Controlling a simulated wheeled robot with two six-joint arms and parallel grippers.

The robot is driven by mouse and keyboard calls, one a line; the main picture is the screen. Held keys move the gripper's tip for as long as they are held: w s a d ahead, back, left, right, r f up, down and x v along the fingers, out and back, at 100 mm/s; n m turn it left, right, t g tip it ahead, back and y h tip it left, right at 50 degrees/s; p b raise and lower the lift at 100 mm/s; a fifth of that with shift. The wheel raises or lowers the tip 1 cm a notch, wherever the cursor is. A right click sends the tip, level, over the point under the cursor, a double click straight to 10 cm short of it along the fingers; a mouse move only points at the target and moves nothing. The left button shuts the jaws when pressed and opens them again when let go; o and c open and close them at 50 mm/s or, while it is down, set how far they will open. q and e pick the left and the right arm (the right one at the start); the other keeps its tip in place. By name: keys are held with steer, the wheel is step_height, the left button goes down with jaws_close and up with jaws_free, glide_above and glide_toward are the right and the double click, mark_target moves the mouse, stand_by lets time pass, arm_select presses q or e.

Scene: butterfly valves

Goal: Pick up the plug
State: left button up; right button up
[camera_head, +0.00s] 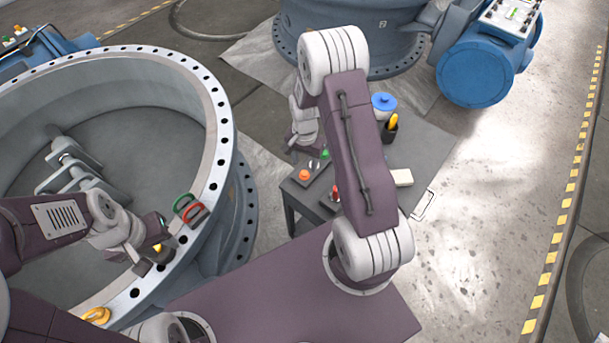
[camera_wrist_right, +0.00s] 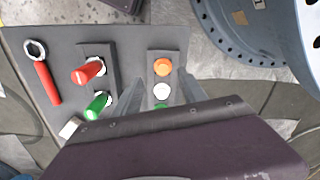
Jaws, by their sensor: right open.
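A dark block (camera_wrist_right: 163,75) on the grey table (camera_wrist_right: 125,35) carries an orange plug (camera_wrist_right: 163,67), a white plug (camera_wrist_right: 162,91) and a partly hidden green plug (camera_wrist_right: 161,106) in a row. The orange plug (camera_head: 304,175) also shows in the head view. My right gripper (camera_wrist_right: 160,92) is open; its fingers appear on either side of this row, with nothing held. In the head view the right gripper (camera_head: 304,143) hangs above the table's left part. My left gripper (camera_head: 148,248) is by the big valve's rim; its fingertips are unclear.
A second block holds red (camera_wrist_right: 88,71) and green (camera_wrist_right: 97,106) handled pieces; a red-handled wrench (camera_wrist_right: 46,75) lies left. A blue-lidded jar (camera_head: 384,104) and a dark cup (camera_head: 390,132) stand at the table's back. Red and green loops (camera_head: 188,208) sit on the large valve ring (camera_head: 214,150).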

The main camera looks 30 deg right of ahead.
mark_target(304, 173)
steer(key=shift+w+f, duration=0.2)
steer(key=shift+f, duration=0.6)
steer(key=f, duration=0.5)
steer(key=shift+w+f, duration=0.1)
steer(key=shift+w, duration=0.1)
steer(key=shift+s, duration=0.1)
jaws_close()
